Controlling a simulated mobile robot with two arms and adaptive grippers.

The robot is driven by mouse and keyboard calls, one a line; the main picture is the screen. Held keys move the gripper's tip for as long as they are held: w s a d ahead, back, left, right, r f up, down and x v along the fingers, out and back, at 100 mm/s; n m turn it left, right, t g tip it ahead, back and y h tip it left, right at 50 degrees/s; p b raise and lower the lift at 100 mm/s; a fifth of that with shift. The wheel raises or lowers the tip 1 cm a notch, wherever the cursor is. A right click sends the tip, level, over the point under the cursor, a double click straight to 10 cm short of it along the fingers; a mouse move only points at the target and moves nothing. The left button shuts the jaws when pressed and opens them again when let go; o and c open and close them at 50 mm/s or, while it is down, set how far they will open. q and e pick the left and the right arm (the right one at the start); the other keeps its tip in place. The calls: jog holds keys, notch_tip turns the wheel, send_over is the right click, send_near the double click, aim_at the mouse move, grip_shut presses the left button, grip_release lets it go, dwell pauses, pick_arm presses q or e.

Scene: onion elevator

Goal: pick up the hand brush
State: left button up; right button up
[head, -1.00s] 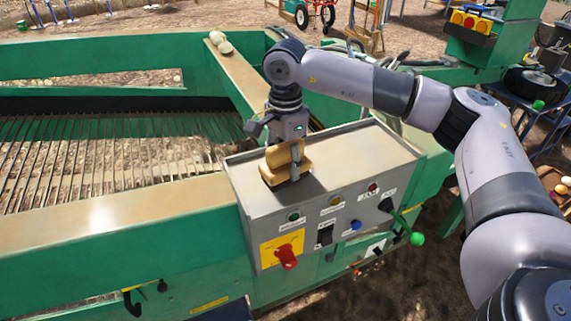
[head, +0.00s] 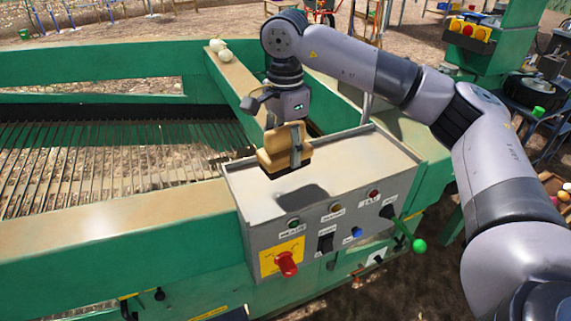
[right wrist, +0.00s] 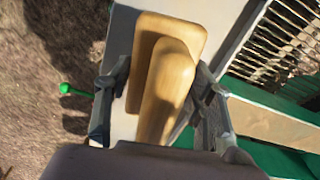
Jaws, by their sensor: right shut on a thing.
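The hand brush (head: 284,150) has a pale wooden body and handle, with a dark underside. My right gripper (head: 297,148) is shut on it from above and holds it over the grey control box; a dark shadow lies on the box top below it. In the right wrist view the brush (right wrist: 166,80) sits between the two fingers of the gripper (right wrist: 160,105), with the box top behind it. My left gripper is not in view.
The grey control box (head: 350,165) carries a red knob (head: 287,264), buttons and a green-tipped lever (head: 419,245). Left of it is the green machine frame with a bar conveyor (head: 90,160). Two onions (head: 218,46) lie on a frame beam.

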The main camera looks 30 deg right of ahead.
aim_at(285, 127)
notch_tip(285, 127, up, 7)
jog(key=shift+r+b, duration=0.15)
jog(key=shift+b, duration=0.15)
notch_tip(285, 127, up, 8)
jog(key=shift+f+p, duration=0.25)
jog(key=shift+p, duration=0.5)
jog(key=o, duration=0.8)
jog(key=shift+f, duration=0.1)
jog(key=c, duration=0.5)
